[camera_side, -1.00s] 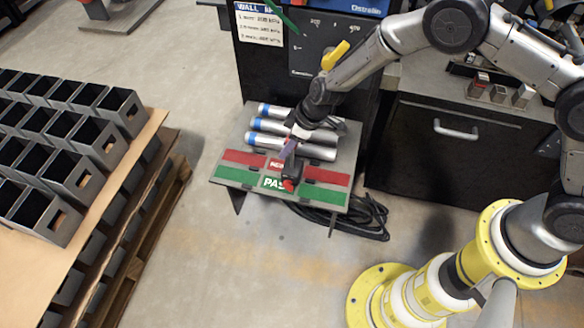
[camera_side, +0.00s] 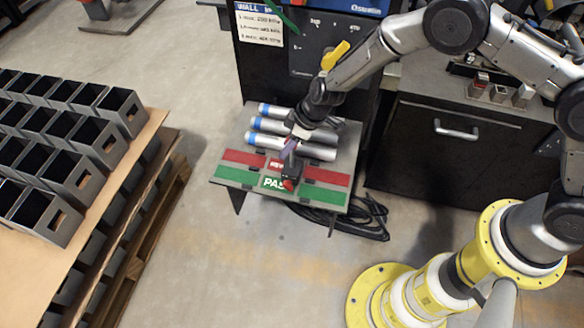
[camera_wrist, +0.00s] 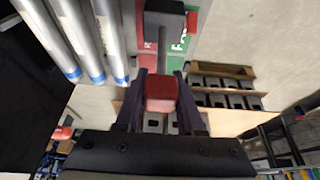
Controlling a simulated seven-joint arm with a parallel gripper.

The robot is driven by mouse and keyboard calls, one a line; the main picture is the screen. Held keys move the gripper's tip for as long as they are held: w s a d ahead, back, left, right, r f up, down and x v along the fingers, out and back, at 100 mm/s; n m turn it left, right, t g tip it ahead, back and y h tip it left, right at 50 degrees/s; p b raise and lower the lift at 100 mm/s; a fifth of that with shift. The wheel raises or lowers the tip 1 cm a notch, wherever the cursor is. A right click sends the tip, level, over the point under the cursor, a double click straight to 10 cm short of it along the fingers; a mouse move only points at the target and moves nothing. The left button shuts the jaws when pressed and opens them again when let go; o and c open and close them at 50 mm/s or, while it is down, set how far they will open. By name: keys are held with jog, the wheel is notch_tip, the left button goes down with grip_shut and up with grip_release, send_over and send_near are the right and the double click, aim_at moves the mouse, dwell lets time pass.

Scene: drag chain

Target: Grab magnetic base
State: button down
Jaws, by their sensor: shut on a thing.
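The magnetic base (camera_side: 288,184) is a small dark and red piece at the middle of the red and green board, over the edge of the PASS label. In the wrist view, its red block (camera_wrist: 162,92) sits between my fingers, with a grey rod leading to a dark block at the top. My gripper (camera_side: 290,150) points down over the board. In the wrist view, the two dark fingers of my gripper (camera_wrist: 163,90) close on the red block from both sides. I cannot tell whether the base touches the board.
The board (camera_side: 325,196) has red and green strips. Several silver tubes with blue bands (camera_side: 270,140) lie behind it. Black cable (camera_side: 365,220) lies on the floor below. A pallet of grey square boxes (camera_side: 70,180) stands left. A black cabinet (camera_side: 450,150) stands right.

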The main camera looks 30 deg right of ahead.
jog(key=shift+w+r, duration=0.15)
jog(key=shift+r, duration=0.05)
